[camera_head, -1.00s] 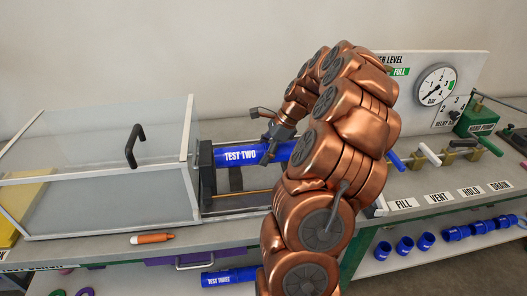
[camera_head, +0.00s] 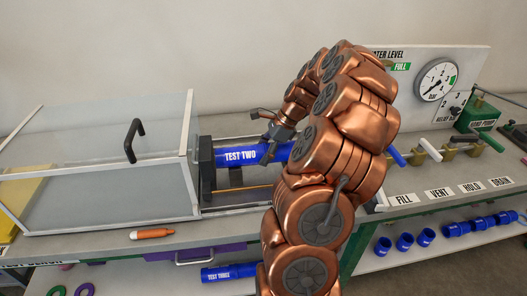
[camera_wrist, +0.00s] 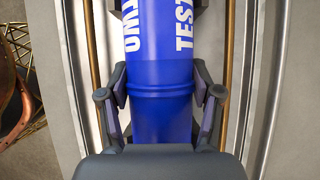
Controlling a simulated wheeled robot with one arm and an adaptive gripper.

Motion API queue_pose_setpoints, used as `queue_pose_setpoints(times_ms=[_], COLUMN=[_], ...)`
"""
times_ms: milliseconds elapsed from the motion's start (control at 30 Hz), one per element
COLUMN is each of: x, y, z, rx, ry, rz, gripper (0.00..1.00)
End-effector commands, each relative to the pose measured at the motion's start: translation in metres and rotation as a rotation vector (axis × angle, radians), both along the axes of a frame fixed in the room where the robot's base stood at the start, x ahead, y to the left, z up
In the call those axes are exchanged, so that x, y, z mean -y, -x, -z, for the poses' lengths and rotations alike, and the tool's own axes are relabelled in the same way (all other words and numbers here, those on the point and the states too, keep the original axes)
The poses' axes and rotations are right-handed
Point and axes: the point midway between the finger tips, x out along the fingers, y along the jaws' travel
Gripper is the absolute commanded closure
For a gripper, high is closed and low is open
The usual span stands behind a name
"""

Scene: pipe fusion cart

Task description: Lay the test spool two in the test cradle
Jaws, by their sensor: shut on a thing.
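The test spool two (camera_head: 236,156) is a blue pipe with white "TEST TWO" lettering. In the head view it lies level at the test cradle (camera_head: 208,174), its left end by the dark upright block. My arm hides its right part. My gripper (camera_head: 281,138) is shut on the spool from above. In the wrist view the spool (camera_wrist: 160,110) runs lengthwise between the two fingers of my gripper (camera_wrist: 160,98), near a raised ring. Brass-coloured rods and pale rails run along both sides. I cannot tell whether the spool rests fully in the cradle.
A clear guard box with a black handle (camera_head: 134,140) stands left of the cradle. An orange marker (camera_head: 152,234) lies on the front ledge. Another blue spool, "TEST THREE" (camera_head: 228,273), is on the lower shelf. Valve handles (camera_head: 430,150) and a gauge (camera_head: 435,80) are at right.

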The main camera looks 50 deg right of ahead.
Motion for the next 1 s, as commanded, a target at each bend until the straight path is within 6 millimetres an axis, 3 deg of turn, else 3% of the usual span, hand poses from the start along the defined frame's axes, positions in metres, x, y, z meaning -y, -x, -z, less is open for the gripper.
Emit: queue_pose_setpoints(times_ms=[567,600,867,1000], x=[0.0,0.0,0.0,0.0], y=[0.0,0.0,0.0,0.0], z=[0.011,0.011,0.011,0.011], rx=[0.0,0.0,0.001,0.0], ry=[0.0,0.0,0.001,0.0], rz=[0.0,0.0,0.001,0.0], gripper=[0.94,0.33,0.07,0.07])
